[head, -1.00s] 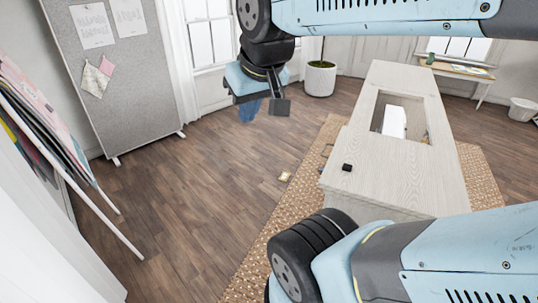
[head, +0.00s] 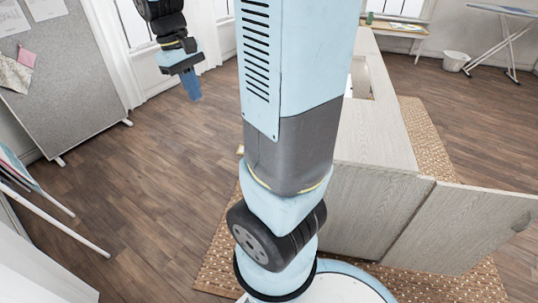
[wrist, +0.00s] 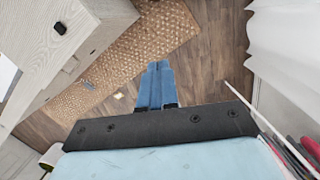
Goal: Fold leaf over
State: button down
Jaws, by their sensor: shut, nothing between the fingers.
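The pale wood sewing cabinet (head: 395,143) stands right of centre in the head view, partly hidden behind my arm. Its top has a rectangular opening. A flat panel (head: 462,228) of the same wood sticks out to the right from the cabinet's near end; I cannot tell whether it is the leaf or a door. My gripper (head: 193,90) is at the upper left, in the air over open floor, well apart from the cabinet. Its blue fingers (wrist: 159,70) are together and empty in the wrist view. The cabinet's corner (wrist: 105,15) shows at upper left there.
A small black object (wrist: 61,28) sits on the cabinet top. A woven rug (head: 440,140) lies under the cabinet. A grey pinboard (head: 70,80) stands at left, with a rack of boards (head: 25,180) nearer. A bin (head: 456,61) and ironing board (head: 505,10) are at back right.

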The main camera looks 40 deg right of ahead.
jog(key=w+d+f+n+g+h, duration=0.1)
jog(key=w+d+f+g, duration=0.25)
jog(key=f, duration=0.45)
jog(key=w+d+f+g+h, duration=0.2)
jog(key=d+f+g, duration=0.2)
jog(key=f, duration=0.3)
jog(key=w+d+f+n+g+h, duration=0.1)
jog(key=w+d+f+g, duration=0.25)
jog(key=f, duration=0.45)
jog(key=s+d+f+n+g+h, duration=0.1)
jog(key=s+d+f+g+h, duration=0.15)
jog(key=f, duration=0.55)
jog(key=s+d+f+n+g+h, duration=0.1)
jog(key=d+f+g+h, duration=0.3)
jog(key=f, duration=0.4)
jog(key=s+d+f+n+g+h, duration=0.1)
jog(key=s+d+f+g+h, duration=0.15)
jog(key=f, duration=0.55)
jog(key=s+d+r, duration=0.4)
jog(key=s+r, duration=0.1)
jog(key=r, duration=0.5)
jog(key=shift+s+r+g+h, duration=0.3)
jog(key=shift+r+g, duration=0.05)
jog(key=shift+g, duration=0.05)
jog(key=shift+d, duration=0.15)
